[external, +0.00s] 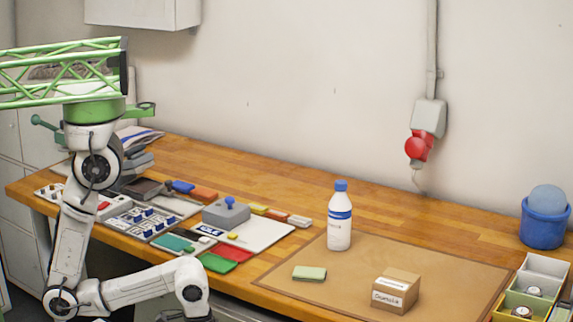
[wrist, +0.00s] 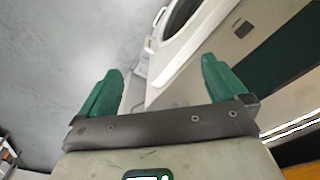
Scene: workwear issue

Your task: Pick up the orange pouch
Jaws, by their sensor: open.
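A small flat orange item (external: 203,194), which may be the orange pouch, lies on the wooden workbench in the external view, just right of a blue item (external: 183,187). It is too small there to tell its material. A smaller orange piece (external: 276,214) lies farther right in a row of coloured pieces. My gripper (wrist: 162,88) shows in the wrist view with two green fingers spread wide and nothing between them. It points at a grey floor and pale cabinet-like surfaces, away from the benchtop items. No orange item shows in the wrist view.
Around the orange item are a grey box with a blue knob (external: 227,211), switch panels (external: 142,220) and a red card (external: 232,252). A bottle (external: 340,216), green block (external: 309,273) and carton (external: 395,290) stand on a brown mat (external: 440,258). The bench's back strip is largely clear.

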